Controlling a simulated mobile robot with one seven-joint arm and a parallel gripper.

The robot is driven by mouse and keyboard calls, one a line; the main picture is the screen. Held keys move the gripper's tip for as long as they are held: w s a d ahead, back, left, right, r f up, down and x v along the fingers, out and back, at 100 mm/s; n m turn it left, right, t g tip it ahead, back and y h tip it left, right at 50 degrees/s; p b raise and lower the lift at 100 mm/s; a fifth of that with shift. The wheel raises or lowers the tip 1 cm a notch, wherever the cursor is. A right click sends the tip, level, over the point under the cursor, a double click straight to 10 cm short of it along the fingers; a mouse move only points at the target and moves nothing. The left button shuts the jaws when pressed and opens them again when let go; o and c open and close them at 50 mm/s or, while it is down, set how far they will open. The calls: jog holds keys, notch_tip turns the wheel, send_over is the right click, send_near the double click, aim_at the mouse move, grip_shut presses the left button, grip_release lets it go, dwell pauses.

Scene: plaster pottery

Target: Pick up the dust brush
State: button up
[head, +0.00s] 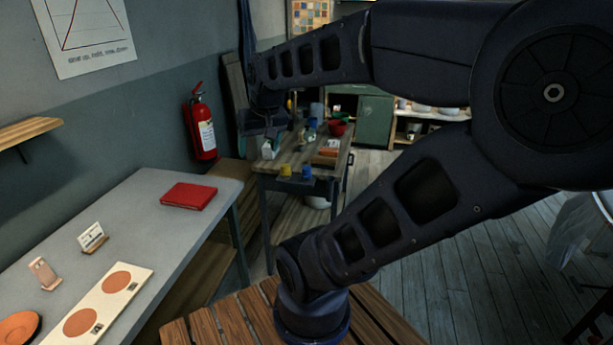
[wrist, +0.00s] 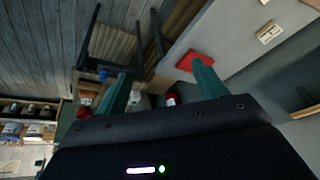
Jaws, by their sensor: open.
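I cannot make out the dust brush for sure in either view. Several small things crowd the wooden workbench (head: 290,158) in the head view, and some are too small to name. My gripper (head: 265,128) is at the far end of my arm, over the left side of that bench, and partly hides what lies behind it. In the wrist view the two green fingers of my gripper (wrist: 160,76) stand wide apart with nothing held between them.
The grey table (head: 150,215) at left carries a red folder (head: 188,196), also in the wrist view (wrist: 198,62). A fire extinguisher (head: 201,125) hangs on the wall. A red bowl (head: 338,128) stands on the workbench.

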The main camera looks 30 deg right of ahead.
jog(key=w+d+f+m+g+y, duration=0.1)
jog(key=w+d+f, duration=0.15)
jog(key=w, duration=0.35)
jog(key=w+d+f+m, duration=0.1)
jog(key=w+d+m, duration=0.15)
jog(key=w, duration=0.35)
jog(key=m+g+h, duration=0.2)
jog(key=m+h, duration=0.2)
jog(key=m, duration=0.3)
send_over(306, 168)
jog(key=a, duration=0.2)
jog(key=s+a+x, duration=0.1)
jog(key=x, duration=0.6)
jog(key=s+a+f+x, duration=0.1)
jog(key=x, duration=0.6)
jog(key=s+a+x, duration=0.1)
jog(key=a+x, duration=0.1)
jog(key=x, duration=0.6)
jog(key=shift+s+f, duration=0.15)
jog(key=shift+s, duration=0.1)
jog(key=shift+x, duration=4.95)
jog(key=shift+d, duration=0.1)
jog(key=c, duration=1)
